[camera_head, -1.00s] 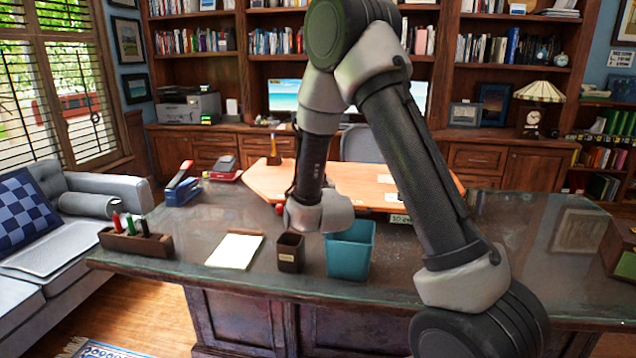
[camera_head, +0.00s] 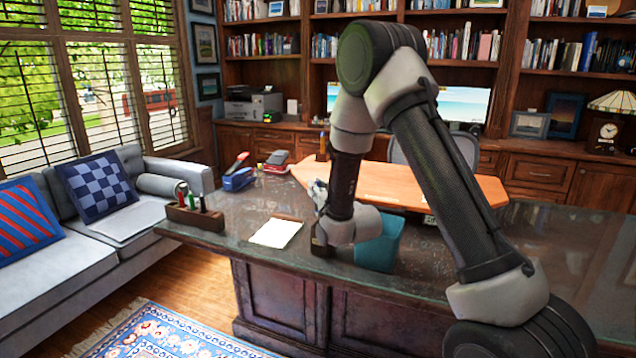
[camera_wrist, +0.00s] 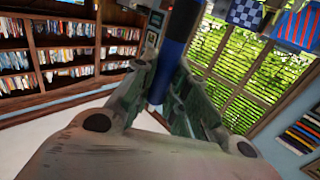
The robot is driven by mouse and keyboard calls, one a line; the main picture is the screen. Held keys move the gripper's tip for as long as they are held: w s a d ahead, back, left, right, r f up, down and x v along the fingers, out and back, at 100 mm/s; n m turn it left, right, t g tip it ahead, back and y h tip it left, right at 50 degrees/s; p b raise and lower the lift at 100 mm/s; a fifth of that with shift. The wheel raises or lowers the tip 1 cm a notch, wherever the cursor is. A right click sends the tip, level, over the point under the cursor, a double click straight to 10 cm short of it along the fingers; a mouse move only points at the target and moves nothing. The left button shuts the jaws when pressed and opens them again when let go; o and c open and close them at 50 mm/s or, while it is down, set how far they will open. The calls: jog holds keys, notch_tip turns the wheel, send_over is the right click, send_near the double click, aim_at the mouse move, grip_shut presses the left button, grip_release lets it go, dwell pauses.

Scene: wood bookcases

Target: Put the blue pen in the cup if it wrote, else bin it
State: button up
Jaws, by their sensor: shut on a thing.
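My gripper (camera_wrist: 160,95) is shut on the blue pen (camera_wrist: 176,45), which stands out between the fingers in the wrist view. In the head view my gripper is mostly hidden by my own wrist, above the desk near the brown cup (camera_head: 319,247). My wrist covers much of the cup. The teal bin (camera_head: 378,250) stands just right of the cup, partly behind my arm. A white sheet of paper (camera_head: 276,233) lies left of the cup. I cannot make out any writing on it.
A wooden pen holder (camera_head: 194,219) with several pens stands at the desk's left end. The desk (camera_head: 440,262) is clear to the right of the bin. A sofa (camera_head: 135,225) stands at left.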

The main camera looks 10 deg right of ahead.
jog(key=shift+f, duration=3.4)
jog(key=o, duration=0.9)
jog(key=v, duration=1.2)
